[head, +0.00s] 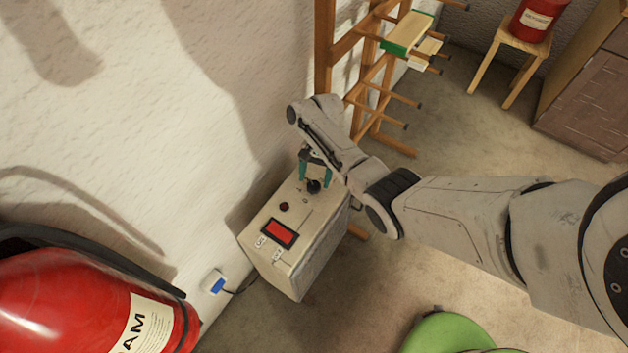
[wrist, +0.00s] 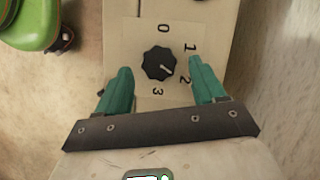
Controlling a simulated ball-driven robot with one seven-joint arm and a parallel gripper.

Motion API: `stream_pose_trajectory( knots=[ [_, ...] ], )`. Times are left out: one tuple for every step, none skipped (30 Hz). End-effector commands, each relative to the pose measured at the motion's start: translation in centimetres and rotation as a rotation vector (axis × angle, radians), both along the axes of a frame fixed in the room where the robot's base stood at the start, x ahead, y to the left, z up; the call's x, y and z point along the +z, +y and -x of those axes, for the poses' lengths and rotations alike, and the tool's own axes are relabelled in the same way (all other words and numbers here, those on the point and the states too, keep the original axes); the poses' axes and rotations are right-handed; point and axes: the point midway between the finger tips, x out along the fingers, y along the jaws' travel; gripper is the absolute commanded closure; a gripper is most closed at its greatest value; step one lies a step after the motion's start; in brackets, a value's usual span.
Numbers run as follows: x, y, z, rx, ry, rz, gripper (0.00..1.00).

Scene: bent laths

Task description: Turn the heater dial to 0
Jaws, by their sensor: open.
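The heater (head: 318,248) is a cream box standing on the floor by the wall in the head view. Its black dial (head: 314,186) sits on top, near the far end. In the wrist view the dial (wrist: 158,63) is ringed by the marks 0, 1, 2 and 3. Its white pointer line faces lower right, towards 2. My gripper (head: 315,173) is above the dial, with its green fingers open. In the wrist view the gripper (wrist: 160,68) has one finger on each side of the dial, with gaps and nothing held.
A lit red switch (head: 280,233) and a small dark knob (head: 284,207) are on the heater top. A plug (head: 214,282) is at the wall. A red extinguisher (head: 75,305) stands lower left, a wooden rack (head: 325,50) behind, a green round object (head: 445,335) at the bottom.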

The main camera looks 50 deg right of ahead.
Motion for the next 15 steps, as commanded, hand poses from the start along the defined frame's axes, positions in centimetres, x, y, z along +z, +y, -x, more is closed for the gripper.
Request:
stream_pose_trajectory(
  knots=[
    [-0.6,0.2,0.1,0.001,0.002,0.0,0.31],
    [-0.9,0.3,0.1,0.001,0.001,-0.001,0.31],
    [-1.1,0.5,0.1,0.001,0.001,0.0,0.31],
    [-1.3,0.5,0.2,0.001,0.001,0.0,0.31],
    [-1.4,0.6,0.2,0.001,0.001,-0.001,0.31],
    [-1.6,0.6,0.2,0.0,0.001,0.0,0.31],
    [-1.6,0.7,0.2,0.001,0.001,0.0,0.31],
    [-1.7,0.7,0.2,0.001,0.0,0.0,0.31],
    [-1.7,0.7,0.2,0.001,0.0,0.0,0.31],
    [-1.7,0.7,0.2,0.001,0.0,0.0,0.31],
    [-1.7,0.7,0.2,0.001,0.0,0.0,0.31],
    [-1.7,0.7,0.2,0.001,0.0,0.0,0.31],
    [-1.7,0.7,0.2,0.001,0.0,0.0,0.31],
    [-1.7,0.7,0.2,0.001,0.0,0.0,0.31],
    [-1.7,0.7,0.2,0.001,0.0,0.0,0.31]
  ],
)
